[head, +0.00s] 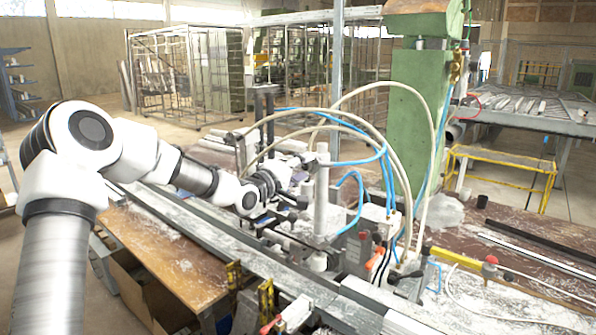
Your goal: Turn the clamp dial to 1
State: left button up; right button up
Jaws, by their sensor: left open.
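My left arm comes in from the left, and its gripper (298,183) is open at the clamp assembly in the middle of the bench. Its fingers are small and dark against the clutter. The clamp assembly (322,195) has a pale upright cylinder just right of the gripper, with hoses around it. I cannot make out the clamp dial or its numbers; the gripper and clamp parts may hide it. I cannot tell whether the fingers touch anything. My right gripper is not in view.
Blue and cream hoses (384,150) arch over the clamp near the gripper. A green machine column (418,120) stands right behind it. A metal rail (190,225) runs along the bench beside a wooden top (160,255).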

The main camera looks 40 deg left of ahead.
pick_arm(q)
jog(key=s, duration=0.6)
jog(key=shift+s+a, duration=0.25)
jog(key=shift+s, duration=0.15)
jog(key=s+d+f+m+g+b, duration=0.25)
jog(key=d+f, duration=0.25)
jog(key=f, duration=0.8)
jog(key=s+d+f+m+g+b, duration=0.15)
jog(key=s+d+f+g, duration=0.3)
jog(key=f, duration=0.85)
jog(key=s+d+f+m+g+b, duration=0.25)
jog(key=d+f, duration=0.25)
jog(key=f, duration=0.7)
jog(key=s+d+f+m+g+b, duration=0.1)
jog(key=s+d+f+m+g, duration=0.2)
jog(key=s+f, duration=0.8)
jog(key=s+d+f+m+g+y+b, duration=0.1)
jog(key=s+f+g, duration=0.4)
jog(key=s+f, duration=0.6)
jog(key=s+d+m+b, duration=0.1)
jog(key=s+m, duration=0.1)
jog(key=s, duration=0.4)
jog(key=shift+s+d+m, duration=0.35)
jog(key=shift+s+d, duration=0.05)
